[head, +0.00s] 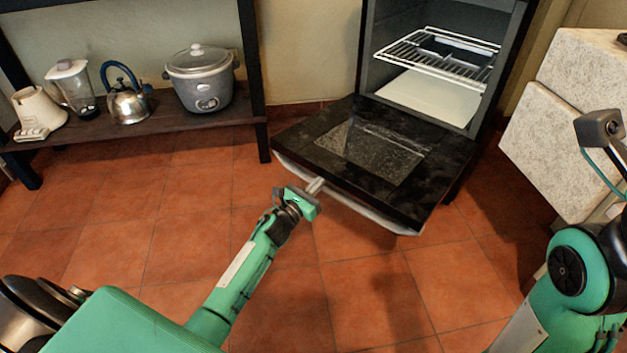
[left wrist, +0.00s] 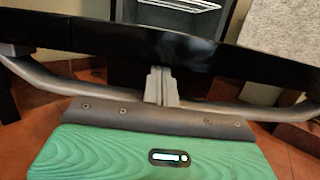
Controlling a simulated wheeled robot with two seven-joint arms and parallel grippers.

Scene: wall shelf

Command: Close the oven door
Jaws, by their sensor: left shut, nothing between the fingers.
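The black oven door (head: 430,180) hangs open, folded down in front of the oven, with a dark glass pane and a pale bar handle (head: 385,221) along its outer edge. The oven (head: 376,60) stands behind it with its inside exposed. My left gripper (head: 316,184) is shut and empty at the door's outer edge, near the left part of the handle. In the left wrist view the closed fingers (left wrist: 160,85) overlap the curved grey handle (left wrist: 50,82) and point at the door edge (left wrist: 210,52). I cannot tell whether they touch it. My right gripper (head: 600,128) is at the right edge, its fingers unclear.
A wire rack (head: 440,55) and a pale tray (head: 420,95) are inside the oven. A dark shelf (head: 165,118) at the left holds a rice cooker (head: 203,80), a kettle (head: 128,104) and a blender (head: 75,88). Stone-fronted drawers (head: 555,145) stand at the right. The tiled floor ahead is clear.

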